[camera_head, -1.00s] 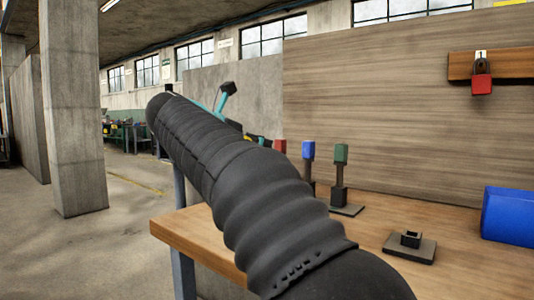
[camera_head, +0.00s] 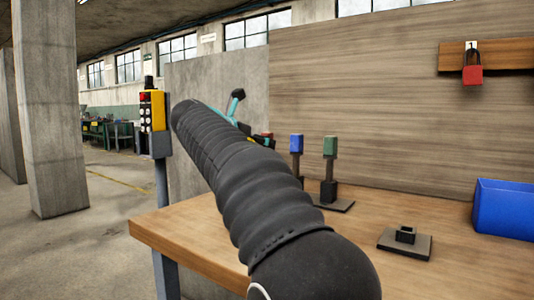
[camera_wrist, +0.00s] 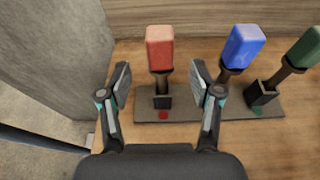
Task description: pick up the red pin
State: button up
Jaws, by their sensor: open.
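The red pin (camera_wrist: 160,50) stands upright in a dark socket in the wrist view, with a red block head on a thin dark stem. My gripper (camera_wrist: 160,82) is open, with one finger on each side of the pin's stem in that picture. I cannot tell whether the fingers are level with it. In the head view only a sliver of the red pin's head (camera_head: 268,135) shows past my arm. My gripper is mostly hidden there behind the dark sleeve of my arm.
The blue pin (camera_wrist: 238,46) and green pin (camera_wrist: 303,48) stand to the right on the same dark base (camera_wrist: 230,106). An empty socket (camera_head: 405,241), a blue bin (camera_head: 503,208) and a red padlock (camera_head: 472,74) are further right. A control box (camera_head: 153,112) stands left.

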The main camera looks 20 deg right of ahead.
jog(key=x, duration=0.4)
jog(key=shift+w+d+f, duration=0.1)
jog(key=shift+d+f, duration=0.15)
grip_shut()
jog(key=shift+r, duration=0.1)
